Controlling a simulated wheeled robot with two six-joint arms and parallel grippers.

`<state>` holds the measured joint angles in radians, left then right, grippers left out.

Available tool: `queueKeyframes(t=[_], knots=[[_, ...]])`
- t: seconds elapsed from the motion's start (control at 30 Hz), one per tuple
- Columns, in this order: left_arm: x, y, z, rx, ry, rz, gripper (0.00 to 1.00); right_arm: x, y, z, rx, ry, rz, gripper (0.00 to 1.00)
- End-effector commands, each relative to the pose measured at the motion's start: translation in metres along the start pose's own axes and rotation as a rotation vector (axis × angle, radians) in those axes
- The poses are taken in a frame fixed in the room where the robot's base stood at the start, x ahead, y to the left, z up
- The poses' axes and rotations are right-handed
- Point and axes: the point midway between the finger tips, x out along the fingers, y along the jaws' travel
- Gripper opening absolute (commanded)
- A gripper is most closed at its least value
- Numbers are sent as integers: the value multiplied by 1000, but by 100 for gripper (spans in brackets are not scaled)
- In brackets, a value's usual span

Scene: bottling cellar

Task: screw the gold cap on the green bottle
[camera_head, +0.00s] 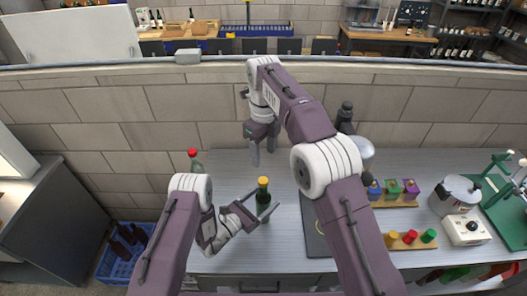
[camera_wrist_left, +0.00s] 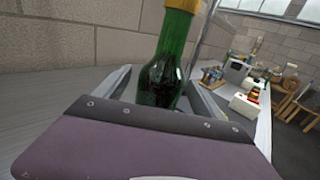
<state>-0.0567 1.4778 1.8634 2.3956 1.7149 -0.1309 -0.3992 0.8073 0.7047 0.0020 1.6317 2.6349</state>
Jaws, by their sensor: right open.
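The green bottle (camera_head: 263,198) stands upright on the grey bench, with the gold cap (camera_head: 263,181) on top of its neck. My left gripper (camera_head: 266,201) is shut on the bottle's body, one finger on each side. In the left wrist view the bottle (camera_wrist_left: 166,75) rises between the fingers, its lower part hidden behind the gripper body. The gold cap (camera_wrist_left: 184,4) is cut by the top edge there. My right gripper (camera_head: 262,152) is open and empty, pointing down behind and above the bottle, clear of the cap.
To the right are a dark mat (camera_head: 314,228), wooden blocks with coloured pieces (camera_head: 411,240), and a white box with a black knob (camera_head: 466,229). A block wall borders the bench's back.

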Motion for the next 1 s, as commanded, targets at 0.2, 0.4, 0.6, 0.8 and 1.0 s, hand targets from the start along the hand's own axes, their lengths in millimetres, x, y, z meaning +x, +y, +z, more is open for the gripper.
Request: queueKeyframes(t=[0.2,0.4,0.6,0.8,1.0], knots=[[0,0,1,1,-2,0,79,0,0,0,0,0,0,55],[-20,2,-2,-1,-1,5,79,8,0,0,0,0,0,55],[-61,2,-3,-2,0,6,79,20,0,0,0,0,0,55],[-86,1,-1,0,0,3,79,26,0,0,0,0,0,55],[-91,0,0,1,-2,0,79,25,0,0,0,0,0,55]])
